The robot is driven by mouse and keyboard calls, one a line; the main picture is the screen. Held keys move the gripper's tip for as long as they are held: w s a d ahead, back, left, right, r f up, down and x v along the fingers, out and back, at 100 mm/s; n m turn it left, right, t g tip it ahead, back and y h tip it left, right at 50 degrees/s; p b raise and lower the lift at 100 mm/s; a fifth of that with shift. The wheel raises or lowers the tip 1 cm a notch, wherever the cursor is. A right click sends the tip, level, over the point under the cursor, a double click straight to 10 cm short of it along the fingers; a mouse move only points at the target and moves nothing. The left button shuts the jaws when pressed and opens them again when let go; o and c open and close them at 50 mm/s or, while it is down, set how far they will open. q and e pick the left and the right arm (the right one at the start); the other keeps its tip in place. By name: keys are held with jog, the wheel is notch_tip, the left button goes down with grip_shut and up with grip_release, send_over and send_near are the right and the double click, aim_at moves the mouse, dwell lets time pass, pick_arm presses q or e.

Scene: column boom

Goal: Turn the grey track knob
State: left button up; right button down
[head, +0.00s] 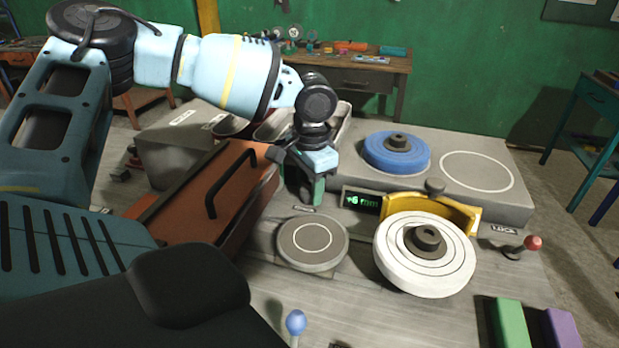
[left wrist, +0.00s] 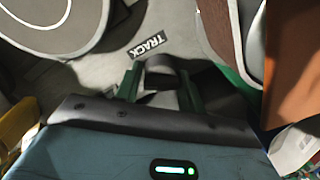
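My left gripper (head: 304,195) points down at the back of the bench, behind the round grey disc (head: 312,243). Its green fingers stand apart, one on each side of a dark grey rounded piece, which appears to be the grey track knob (left wrist: 161,68). In the left wrist view this knob sits between the fingertips, beside the TRACK label (left wrist: 148,45). I cannot tell whether the fingers press on it. In the head view the gripper mostly hides the knob. My right gripper is not in view.
An orange-brown box with a black handle (head: 226,192) stands close left of the gripper. To the right are a "+6 mm" display (head: 362,200), a white ringed wheel (head: 400,258), a yellow bracket (head: 455,212), a blue wheel (head: 390,157) and a red-knobbed lever (head: 532,243) by a LOCK label.

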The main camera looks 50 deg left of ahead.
pick_arm(q)
jog(key=c, duration=0.5)
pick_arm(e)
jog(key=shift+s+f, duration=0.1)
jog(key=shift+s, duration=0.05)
